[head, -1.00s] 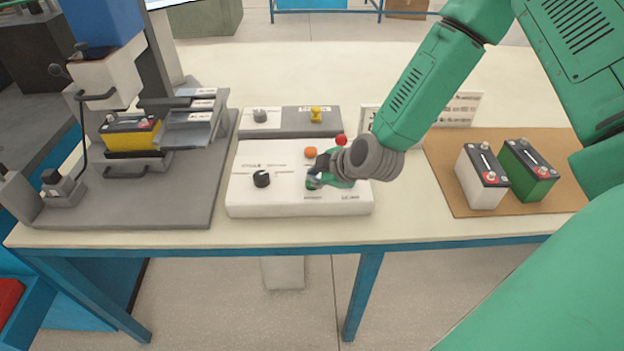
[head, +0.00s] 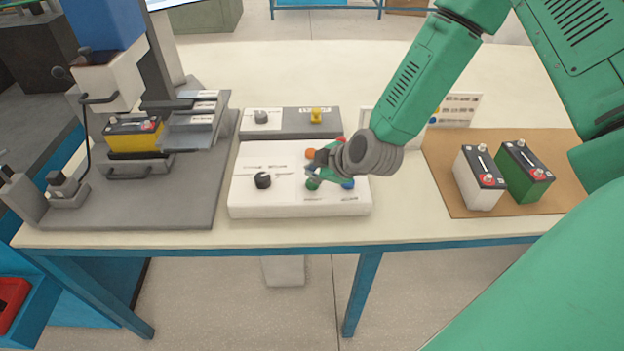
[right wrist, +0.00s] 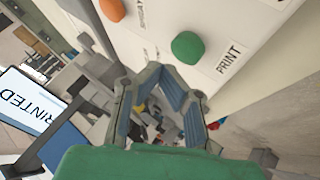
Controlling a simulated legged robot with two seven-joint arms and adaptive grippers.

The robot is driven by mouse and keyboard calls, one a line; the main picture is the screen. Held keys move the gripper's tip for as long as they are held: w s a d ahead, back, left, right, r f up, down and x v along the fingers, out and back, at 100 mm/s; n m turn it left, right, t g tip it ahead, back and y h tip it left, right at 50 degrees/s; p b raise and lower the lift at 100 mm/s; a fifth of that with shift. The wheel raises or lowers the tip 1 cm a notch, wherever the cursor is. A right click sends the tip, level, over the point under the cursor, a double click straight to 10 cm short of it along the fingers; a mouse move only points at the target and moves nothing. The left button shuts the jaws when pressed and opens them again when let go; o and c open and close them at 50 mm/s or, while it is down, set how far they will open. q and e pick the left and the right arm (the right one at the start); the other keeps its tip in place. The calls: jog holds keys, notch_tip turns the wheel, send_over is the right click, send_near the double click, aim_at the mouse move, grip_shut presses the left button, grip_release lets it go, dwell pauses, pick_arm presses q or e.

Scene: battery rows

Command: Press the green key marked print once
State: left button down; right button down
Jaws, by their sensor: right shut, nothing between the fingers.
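The green print key (head: 312,184) sits on the front of the white control box (head: 265,208). In the right wrist view the green key (right wrist: 187,47) is a round cap beside a label reading PRINT. My right gripper (head: 313,169) is shut and empty, just above the key in the head view. In the right wrist view its fingertips (right wrist: 160,72) are close to the key, with a visible gap. A screen (right wrist: 32,112) there shows letters ending in "RINTED". My left gripper is not in view.
An orange button (head: 310,153), a blue button (head: 348,184) and a black knob (head: 263,180) share the box. A grey panel with a yellow switch (head: 316,116) stands behind. A machine holding a yellow battery (head: 135,140) is left; white and green batteries (head: 525,171) stand right.

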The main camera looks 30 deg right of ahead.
aim_at(313, 183)
jog(key=shift+r+p, duration=1.9)
jog(key=shift+r, duration=0.5)
jog(key=shift+f, duration=0.1)
jog(key=shift+s+a+f, duration=0.1)
jog(key=shift+s+f, duration=0.05)
jog(key=shift+s, duration=0.05)
jog(key=s+a+f+m+g, duration=0.1)
jog(key=s+f+m+g, duration=0.25)
jog(key=s, duration=0.65)
jog(key=s+a+f+m+g+h, duration=0.15)
jog(key=s+f+m, duration=0.3)
jog(key=s, duration=0.65)
jog(key=s+f+m+g, duration=0.3)
jog(key=s+f+g, duration=0.15)
jog(key=s, duration=0.55)
notch_tip(313, 183, down, 12)
jog(key=w+t+b, duration=0.1)
jog(key=b, duration=1)
jog(key=shift+w+a+n+b, duration=0.3)
jog(key=shift+a, duration=0.1)
